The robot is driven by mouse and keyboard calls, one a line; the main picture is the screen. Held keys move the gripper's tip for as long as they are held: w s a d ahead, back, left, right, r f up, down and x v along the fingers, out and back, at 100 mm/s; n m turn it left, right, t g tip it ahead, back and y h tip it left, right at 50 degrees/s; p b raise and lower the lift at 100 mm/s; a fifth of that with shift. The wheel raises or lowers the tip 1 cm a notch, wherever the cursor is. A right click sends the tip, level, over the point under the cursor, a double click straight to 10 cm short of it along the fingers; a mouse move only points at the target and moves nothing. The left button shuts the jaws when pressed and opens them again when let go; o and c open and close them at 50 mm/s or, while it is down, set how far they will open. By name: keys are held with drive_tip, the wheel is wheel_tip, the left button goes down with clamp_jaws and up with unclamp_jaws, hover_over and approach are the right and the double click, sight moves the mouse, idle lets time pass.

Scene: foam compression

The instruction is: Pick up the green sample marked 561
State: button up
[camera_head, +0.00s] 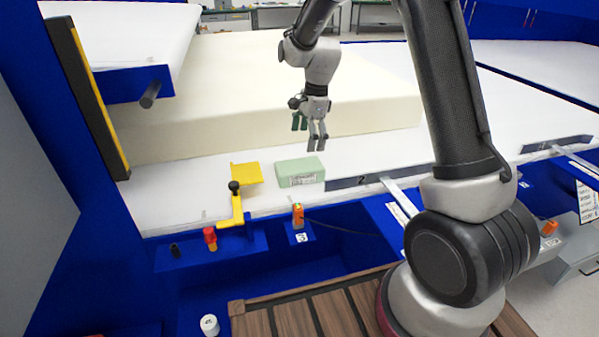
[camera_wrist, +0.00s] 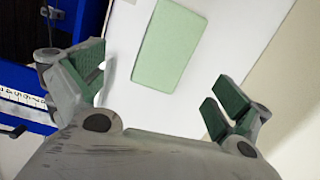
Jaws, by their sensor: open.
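The green sample (camera_head: 299,171) is a pale green block lying on the white table surface (camera_head: 395,153). Its front face carries a white label, too small to read. In the wrist view the green sample (camera_wrist: 169,44) shows its plain top, lying beyond and between the open fingers. My gripper (camera_head: 311,136) is open and empty, hanging above and slightly behind the block, apart from it. In the wrist view my gripper (camera_wrist: 160,85) shows its two green-padded finger pairs spread wide.
A large cream foam block (camera_head: 230,85) stands behind the sample. A yellow plate (camera_head: 246,173) and a yellow lever with a black knob (camera_head: 236,205) are to its left. A dark strip marked 2 (camera_head: 352,182) lies to its right. A blue front panel (camera_head: 330,243) runs below.

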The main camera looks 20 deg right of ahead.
sight(300, 165)
drive_tip(key=shift+m, duration=0.6)
drive_tip(key=f, duration=0.2)
drive_tip(key=w+a+f, duration=0.1)
drive_tip(key=f, duration=0.3)
drive_tip(key=shift+w+a, duration=0.15)
drive_tip(key=shift+a, duration=0.15)
wheel_tip(300, 165, down, 5)
drive_tip(key=shift+w+a+f, duration=0.1)
drive_tip(key=shift+a, duration=0.05)
drive_tip(key=c, duration=0.9)
drive_tip(key=shift+r, duration=0.2)
